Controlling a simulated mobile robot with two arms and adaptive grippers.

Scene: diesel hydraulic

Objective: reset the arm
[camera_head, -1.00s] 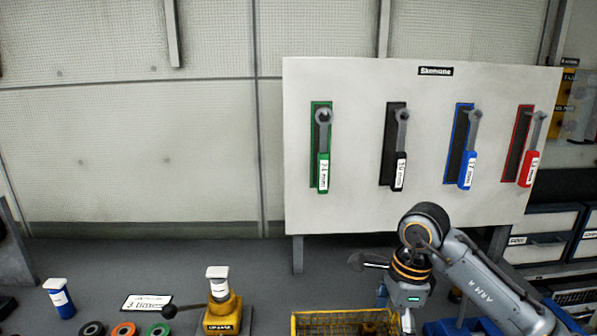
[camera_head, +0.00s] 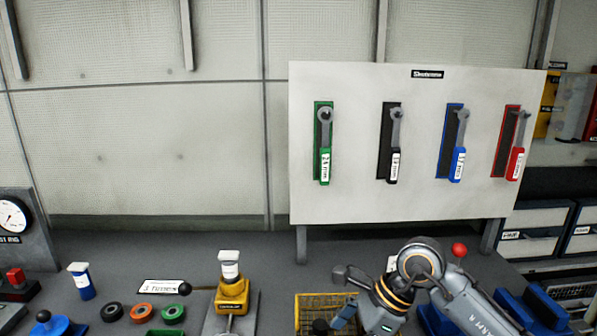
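My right arm (camera_head: 465,305) comes in from the lower right over the bench. Its wrist is in front of the tool board's lower edge, beside the yellow wire basket (camera_head: 311,299). The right gripper (camera_head: 385,315) is at the bottom edge of the view, and its fingers cannot be made out clearly. I cannot tell whether it is open or holds anything. My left arm and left gripper are not in view.
A white board (camera_head: 400,210) holds wrenches with green, black, blue and red handles. A yellow hand pump (camera_head: 232,297), a blue bottle (camera_head: 81,283) and several rings (camera_head: 142,312) stand on the bench. A gauge (camera_head: 13,218) is at left, blue bins (camera_head: 530,236) at right.

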